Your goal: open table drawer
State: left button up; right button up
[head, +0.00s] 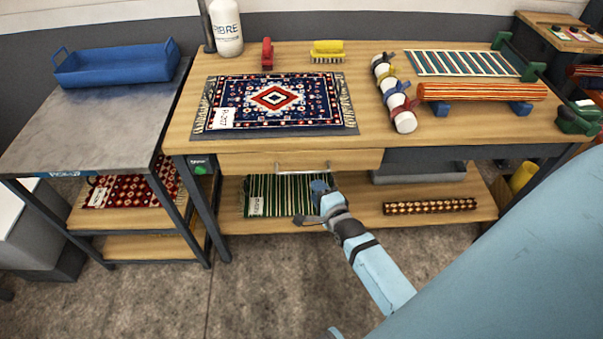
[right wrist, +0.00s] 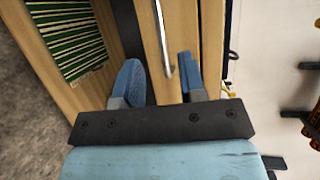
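The wooden table (head: 385,63) has a drawer (head: 245,163) under its top, with a light wood front that looks closed. A metal bar handle (head: 303,168) is on the drawer front; it also shows in the right wrist view (right wrist: 163,40). My right gripper (head: 319,187) is just below and in front of the handle. In the right wrist view my right gripper (right wrist: 160,72) is open, its two blue fingers apart. The handle's end lies ahead, between the fingers, and nothing is gripped. My left gripper is not in view.
A patterned rug (head: 270,98) lies on the tabletop above the drawer. A lower shelf (head: 360,210) holds a green striped rug (head: 280,196) and a rolled rug (head: 430,206). A grey cart (head: 100,125) with a blue tray (head: 115,65) stands left. The floor in front is clear.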

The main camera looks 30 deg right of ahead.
aim_at(303, 172)
jog(key=x, duration=1)
grip_shut()
